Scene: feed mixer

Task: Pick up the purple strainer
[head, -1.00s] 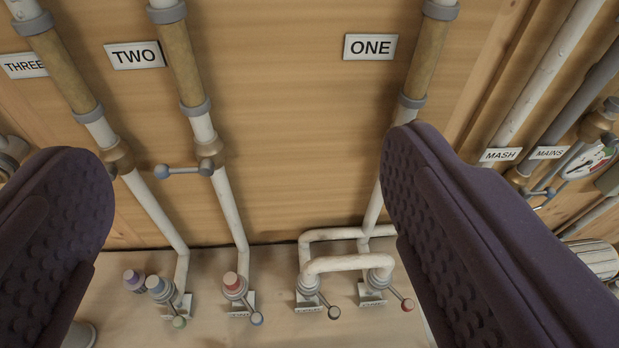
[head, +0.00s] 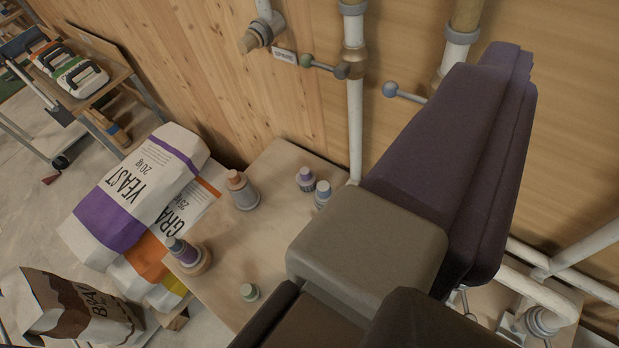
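A small fitting with a purple top (head: 306,180), most like the purple strainer, stands upright on the pale wooden board near the wall, left of a blue-topped one (head: 323,193). Another fitting, with a bluish-purple body (head: 184,252), sits on a round wooden base at the board's left edge. I cannot tell for sure which is the strainer. My gripper (head: 460,150) fills the right side, with dark purple padding seen from the side. It is apart from these fittings in the picture, and nothing is seen held. The gap between its fingers is hidden.
White pipes (head: 355,130) and valve handles line the wooden wall.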

